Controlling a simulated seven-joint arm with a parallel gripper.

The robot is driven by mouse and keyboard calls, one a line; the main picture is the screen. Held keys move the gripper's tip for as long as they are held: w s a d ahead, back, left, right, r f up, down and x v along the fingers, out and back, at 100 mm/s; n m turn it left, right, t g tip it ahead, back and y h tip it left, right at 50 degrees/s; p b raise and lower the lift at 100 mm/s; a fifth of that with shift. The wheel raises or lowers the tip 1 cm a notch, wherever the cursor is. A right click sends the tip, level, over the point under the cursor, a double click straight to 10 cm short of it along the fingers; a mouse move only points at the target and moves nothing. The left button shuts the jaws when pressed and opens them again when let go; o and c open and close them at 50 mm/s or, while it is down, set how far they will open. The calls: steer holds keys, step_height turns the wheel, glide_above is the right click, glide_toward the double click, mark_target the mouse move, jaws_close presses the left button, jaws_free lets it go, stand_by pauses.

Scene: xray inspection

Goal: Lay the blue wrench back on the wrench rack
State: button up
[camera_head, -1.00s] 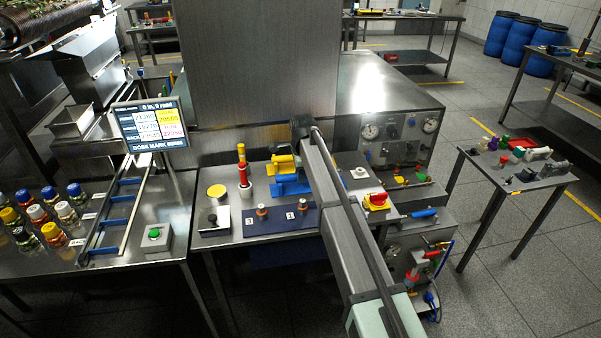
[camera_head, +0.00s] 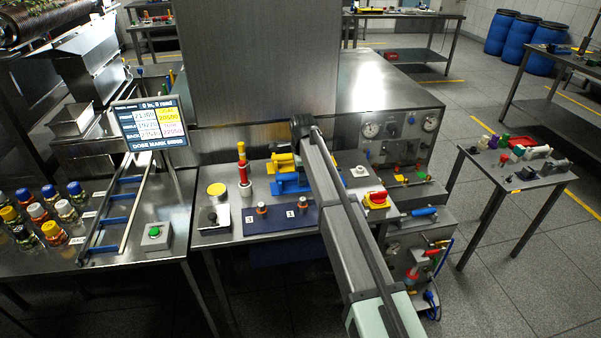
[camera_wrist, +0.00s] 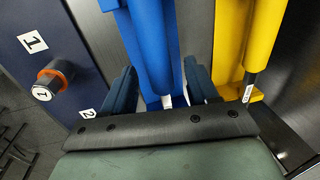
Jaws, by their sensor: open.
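The gripper is open, with one dark teal finger on each side of the blue piece. I cannot tell whether either finger touches it. In the head view the blue piece (camera_head: 290,185) lies on the steel bench, partly behind my arm, and my gripper is hidden there. A yellow piece (camera_wrist: 262,45) lies beside it to the right in the wrist view. I cannot make out the wrench rack clearly.
A dark blue board (camera_head: 268,223) with numbered labels and orange-collared knobs lies in front of the blue piece. A red-and-yellow tower (camera_head: 242,165) stands left. A red button on a yellow base (camera_head: 376,200) is right of my arm. A blue-handled part (camera_head: 424,211) sits farther right.

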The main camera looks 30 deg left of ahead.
step_height(320, 180, up, 14)
steer(key=s+d, duration=0.1)
steer(key=shift+s+d+f, duration=0.15)
steer(key=shift+s+d, duration=0.1)
steer(key=shift+s, duration=0.05)
steer(key=shift+w, duration=0.1)
stand_by(0.6)
